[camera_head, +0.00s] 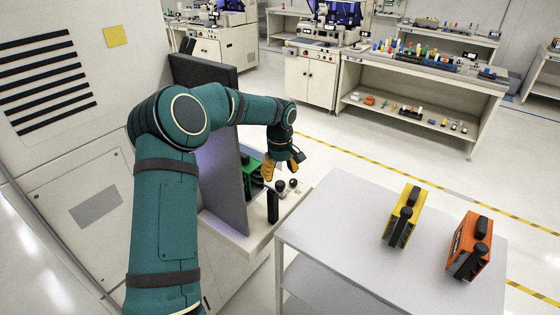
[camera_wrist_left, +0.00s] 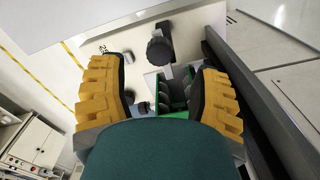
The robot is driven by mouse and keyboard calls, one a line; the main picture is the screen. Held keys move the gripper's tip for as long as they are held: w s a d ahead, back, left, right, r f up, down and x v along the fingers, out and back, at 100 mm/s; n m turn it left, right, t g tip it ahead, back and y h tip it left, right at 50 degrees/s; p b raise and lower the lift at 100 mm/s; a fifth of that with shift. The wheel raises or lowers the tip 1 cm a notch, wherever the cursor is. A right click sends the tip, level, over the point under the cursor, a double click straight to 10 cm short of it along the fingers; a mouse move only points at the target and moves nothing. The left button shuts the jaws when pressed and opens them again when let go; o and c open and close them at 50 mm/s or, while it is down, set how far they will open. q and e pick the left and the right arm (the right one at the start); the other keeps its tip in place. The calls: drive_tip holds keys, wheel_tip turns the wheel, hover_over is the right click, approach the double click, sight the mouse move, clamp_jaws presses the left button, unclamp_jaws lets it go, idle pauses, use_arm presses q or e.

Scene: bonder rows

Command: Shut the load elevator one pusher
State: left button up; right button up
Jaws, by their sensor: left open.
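My left gripper (camera_head: 272,170) is open over the elevator shelf beside the grey upright panel. In the left wrist view its yellow fingers (camera_wrist_left: 163,72) are spread wide, with nothing held between them. A green slotted magazine (camera_head: 251,176) stands on the shelf by the panel; it also shows between the fingers (camera_wrist_left: 176,98). A black upright handle (camera_head: 272,207) stands near the shelf's front, and its round black top (camera_wrist_left: 160,49) shows beyond the fingertips. Small dark knobs (camera_head: 280,187) sit beside the gripper. Which of these parts is the pusher I cannot tell for certain.
A grey panel (camera_head: 222,178) rises close on the shelf's left. A grey cart (camera_head: 345,235) stands to the right, carrying a yellow magazine (camera_head: 404,216) and an orange magazine (camera_head: 469,246). Floor beyond the cart is clear up to a workbench (camera_head: 425,75).

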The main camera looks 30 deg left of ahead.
sight(281, 184)
use_arm(q)
wheel_tip(281, 184, down, 4)
drive_tip(key=shift+r+b, duration=0.1)
drive_tip(key=shift+b, duration=0.4)
drive_tip(key=shift+f+b, duration=0.45)
drive_tip(key=shift+f, duration=0.45)
clamp_jaws()
drive_tip(key=shift+d+b, duration=0.2)
drive_tip(key=shift+b, duration=0.25)
